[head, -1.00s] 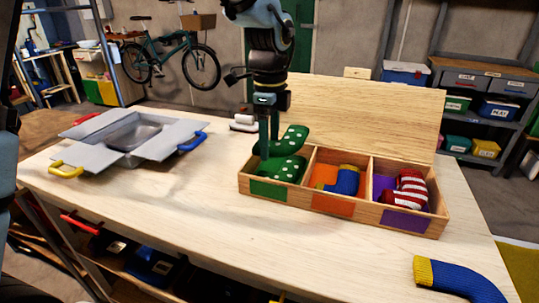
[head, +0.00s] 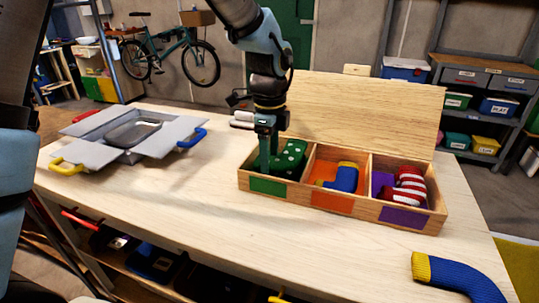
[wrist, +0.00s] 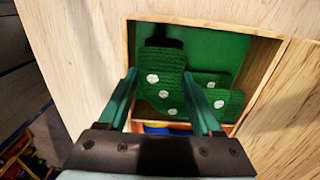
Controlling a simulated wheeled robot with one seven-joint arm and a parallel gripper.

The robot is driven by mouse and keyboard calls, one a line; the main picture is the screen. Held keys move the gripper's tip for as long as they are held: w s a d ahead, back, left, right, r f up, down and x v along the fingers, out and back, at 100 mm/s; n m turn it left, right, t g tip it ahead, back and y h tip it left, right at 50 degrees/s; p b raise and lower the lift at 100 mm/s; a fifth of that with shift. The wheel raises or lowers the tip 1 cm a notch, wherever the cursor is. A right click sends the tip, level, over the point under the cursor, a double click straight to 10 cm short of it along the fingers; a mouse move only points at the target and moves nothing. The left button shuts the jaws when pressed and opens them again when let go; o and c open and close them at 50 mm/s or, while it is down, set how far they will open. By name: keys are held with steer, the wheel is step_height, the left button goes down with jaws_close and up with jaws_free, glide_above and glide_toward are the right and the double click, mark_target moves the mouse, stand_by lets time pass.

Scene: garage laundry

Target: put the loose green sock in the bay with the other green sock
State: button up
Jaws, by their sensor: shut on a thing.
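My gripper (head: 267,153) reaches down into the left bay of the wooden box (head: 343,208), the one with a green label (head: 268,186). It is shut on a green sock with white dots (wrist: 162,75), which shows between the fingers in the wrist view. The held sock is inside the bay, low against its green floor (wrist: 215,50). Another green dotted sock (wrist: 228,103) lies beside it, partly covered. In the head view the green socks (head: 292,153) overlap, and the fingers and front wall hide part of them.
The middle bay holds a blue and yellow sock (head: 345,178); the right bay holds a red and white striped sock (head: 408,187). Another blue and yellow sock (head: 455,274) lies at the table's front right. The front middle of the table is clear.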

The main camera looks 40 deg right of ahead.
steer(key=o, duration=1.3)
steer(key=shift+f, duration=0.1)
steer(key=shift+o, duration=0.2)
step_height(320, 180, up, 13)
steer(key=b, duration=0.1)
steer(key=w+a+f+n, duration=0.3)
steer(key=w+a+n, duration=0.3)
steer(key=a, duration=0.2)
steer(key=w+a+f+n, duration=0.3)
steer(key=w+a+n, duration=0.2)
steer(key=a, duration=0.4)
steer(key=s+a+f+n, duration=0.1)
steer(key=a+f+n, duration=0.2)
steer(key=a+n, duration=0.5)
steer(key=s+a+f+n+t, duration=0.1)
steer(key=a+f+n, duration=0.2)
steer(key=a+n, duration=0.6)
steer(key=a, duration=0.7)
steer(key=shift+f+t, duration=0.15)
steer(key=shift+t, duration=0.15)
steer(key=shift+a, duration=0.1)
